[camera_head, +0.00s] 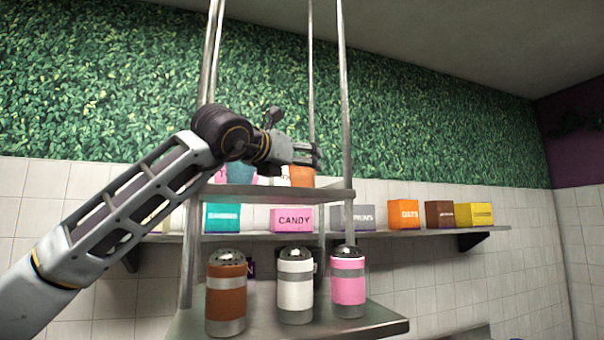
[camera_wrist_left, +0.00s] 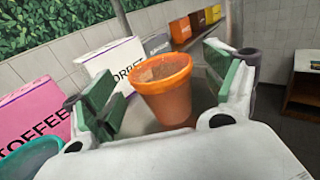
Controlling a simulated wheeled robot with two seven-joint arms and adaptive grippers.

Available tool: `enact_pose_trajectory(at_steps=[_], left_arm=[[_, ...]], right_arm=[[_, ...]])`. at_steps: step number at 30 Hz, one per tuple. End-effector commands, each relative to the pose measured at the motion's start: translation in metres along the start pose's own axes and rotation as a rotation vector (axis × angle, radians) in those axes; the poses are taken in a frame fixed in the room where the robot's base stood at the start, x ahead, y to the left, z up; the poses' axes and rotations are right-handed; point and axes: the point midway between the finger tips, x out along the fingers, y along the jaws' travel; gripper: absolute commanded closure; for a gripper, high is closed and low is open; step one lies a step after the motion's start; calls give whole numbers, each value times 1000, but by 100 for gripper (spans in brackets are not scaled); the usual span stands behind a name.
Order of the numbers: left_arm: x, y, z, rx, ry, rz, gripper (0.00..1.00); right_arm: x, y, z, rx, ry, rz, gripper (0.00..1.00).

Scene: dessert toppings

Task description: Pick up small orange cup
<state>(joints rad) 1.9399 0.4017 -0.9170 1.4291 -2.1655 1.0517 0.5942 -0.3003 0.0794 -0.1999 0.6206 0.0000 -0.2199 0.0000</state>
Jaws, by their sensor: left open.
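The small orange cup (camera_wrist_left: 163,92) stands upright in the left wrist view, between the two green-padded fingers of my left gripper (camera_wrist_left: 165,95). The fingers are apart, with a visible gap on each side of the cup. In the head view the orange cup (camera_head: 302,177) is on the upper shelf of the hanging rack, partly hidden by my left gripper (camera_head: 316,156). My right gripper is in neither view.
A teal cup (camera_wrist_left: 32,158) and a pink box (camera_wrist_left: 35,115) are close to the left finger. A white box (camera_wrist_left: 115,62) stands behind the orange cup. Shakers (camera_head: 295,285) stand on the lower shelf (camera_head: 385,325). Metal rods (camera_head: 345,100) rise beside the arm.

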Motion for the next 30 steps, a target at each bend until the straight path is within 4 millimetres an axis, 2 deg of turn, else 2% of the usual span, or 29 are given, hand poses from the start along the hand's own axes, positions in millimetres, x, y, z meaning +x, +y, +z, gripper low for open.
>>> enact_pose_trajectory(at_steps=[17,26,30], left_arm=[[4,0,0,0,0,0,15],[4,0,0,0,0,0,50],[4,0,0,0,0,0,52]], right_arm=[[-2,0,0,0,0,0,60],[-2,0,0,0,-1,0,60],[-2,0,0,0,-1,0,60]])
